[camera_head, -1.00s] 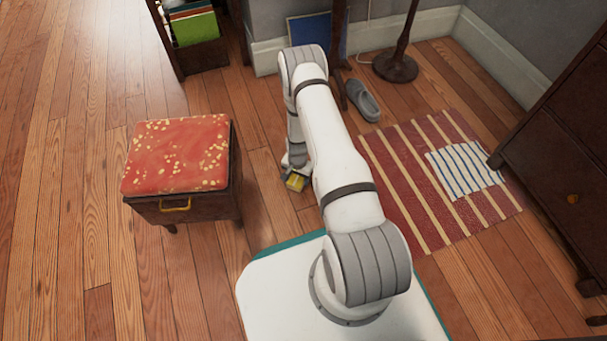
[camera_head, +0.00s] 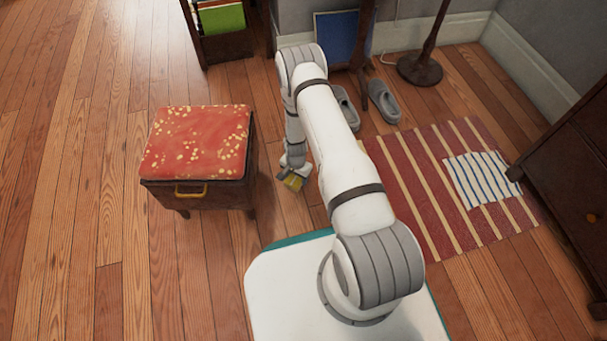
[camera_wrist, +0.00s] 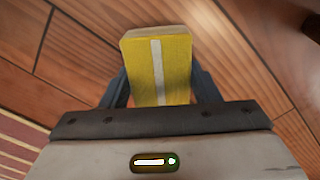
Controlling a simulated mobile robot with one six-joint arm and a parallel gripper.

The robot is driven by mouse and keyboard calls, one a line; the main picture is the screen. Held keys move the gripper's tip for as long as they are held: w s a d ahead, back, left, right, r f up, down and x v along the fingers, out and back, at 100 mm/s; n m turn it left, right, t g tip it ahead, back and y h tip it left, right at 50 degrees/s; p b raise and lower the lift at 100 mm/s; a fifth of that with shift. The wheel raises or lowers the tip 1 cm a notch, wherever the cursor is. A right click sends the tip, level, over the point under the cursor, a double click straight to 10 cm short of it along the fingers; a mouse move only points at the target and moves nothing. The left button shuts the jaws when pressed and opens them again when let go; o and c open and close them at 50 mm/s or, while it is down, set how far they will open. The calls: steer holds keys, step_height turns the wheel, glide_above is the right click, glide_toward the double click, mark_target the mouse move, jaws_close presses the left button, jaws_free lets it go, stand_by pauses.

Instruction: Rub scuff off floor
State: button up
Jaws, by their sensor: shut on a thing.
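My gripper (camera_head: 293,180) is low over the wooden floor (camera_head: 225,265), to the right of the red-topped stool. It is shut on a yellow block (camera_wrist: 157,60) with a white stripe along its face. The block sits between the two dark fingers in the wrist view and shows small and yellow in the head view (camera_head: 292,182). I cannot tell whether the block touches the floor. I cannot make out a scuff on the visible floor in either view.
The stool (camera_head: 198,145) stands left of my gripper. A striped rug (camera_head: 425,180) with a striped cloth (camera_head: 480,180) lies right. Grey slippers (camera_head: 383,102), a lamp base (camera_head: 420,69) and a bookcase (camera_head: 222,45) are behind. A dark cabinet (camera_head: 575,175) stands far right. Floor at left is clear.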

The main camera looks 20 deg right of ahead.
steer(key=shift+w, duration=0.85)
steer(key=shift+d+r, duration=0.1)
steer(key=shift+d, duration=5.35)
steer(key=shift+d+f, duration=0.15)
steer(key=shift+d, duration=0.75)
steer(key=shift+d+f, duration=0.1)
steer(key=shift+d, duration=0.8)
steer(key=shift+r+p, duration=1.95)
steer(key=shift+r, duration=1.1)
